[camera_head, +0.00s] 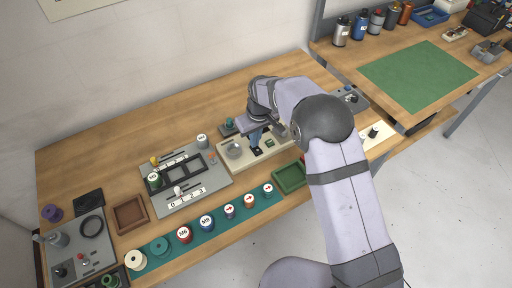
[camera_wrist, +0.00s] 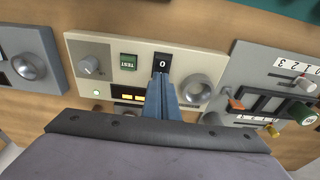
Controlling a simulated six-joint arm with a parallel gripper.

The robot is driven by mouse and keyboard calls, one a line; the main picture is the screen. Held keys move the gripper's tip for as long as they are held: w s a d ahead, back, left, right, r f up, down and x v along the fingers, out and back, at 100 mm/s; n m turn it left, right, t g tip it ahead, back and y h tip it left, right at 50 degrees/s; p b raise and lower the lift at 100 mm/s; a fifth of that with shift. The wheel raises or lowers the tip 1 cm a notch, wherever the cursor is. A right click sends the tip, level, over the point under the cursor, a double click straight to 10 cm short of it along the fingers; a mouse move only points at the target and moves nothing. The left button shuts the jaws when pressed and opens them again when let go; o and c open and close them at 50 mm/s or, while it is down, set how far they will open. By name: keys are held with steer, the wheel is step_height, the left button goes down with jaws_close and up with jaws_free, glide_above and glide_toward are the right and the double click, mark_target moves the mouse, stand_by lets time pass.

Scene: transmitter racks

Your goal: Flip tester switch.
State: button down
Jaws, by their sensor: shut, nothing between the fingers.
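The tester is a cream panel (camera_wrist: 205,62) in the wrist view, and it also shows on the bench in the head view (camera_head: 228,163). Its black switch (camera_wrist: 162,61), marked 0, sits in the panel between a green TEST button (camera_wrist: 128,62) and a silver dome (camera_wrist: 196,88). My gripper (camera_wrist: 161,80) has its blue fingers together and empty, with the tips at the near edge of the switch. I cannot tell whether they touch it. In the head view my gripper (camera_head: 256,146) points down over the panel, and my arm hides part of it.
A grey knob (camera_wrist: 90,64), a lit green lamp (camera_wrist: 96,92) and yellow indicators (camera_wrist: 132,96) are on the same panel. A grey panel with knobs (camera_head: 215,180) lies to the left in the head view. A green tray (camera_head: 290,177) and a row of spools (camera_head: 207,222) lie in front.

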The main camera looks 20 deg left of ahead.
step_height(320, 180, up, 7)
steer(key=p, duration=0.4)
stand_by(0.4)
steer(key=shift+f, duration=0.15)
steer(key=s+d+r+m, duration=0.3)
steer(key=s+d, duration=0.1)
steer(key=d, duration=0.6)
steer(key=s+d+r+m, duration=0.25)
steer(key=s+d, duration=0.25)
steer(key=d, duration=0.5)
steer(key=s+d+m, duration=0.1)
steer(key=s+d, duration=0.4)
steer(key=s, duration=0.2)
steer(key=s+d+m+g+h+b, duration=0.1)
steer(key=s+d+m, duration=0.1)
steer(key=s+d, duration=0.3)
steer(key=s, duration=0.3)
steer(key=shift+s+d+f, duration=0.2)
steer(key=shift+d+f, duration=0.05)
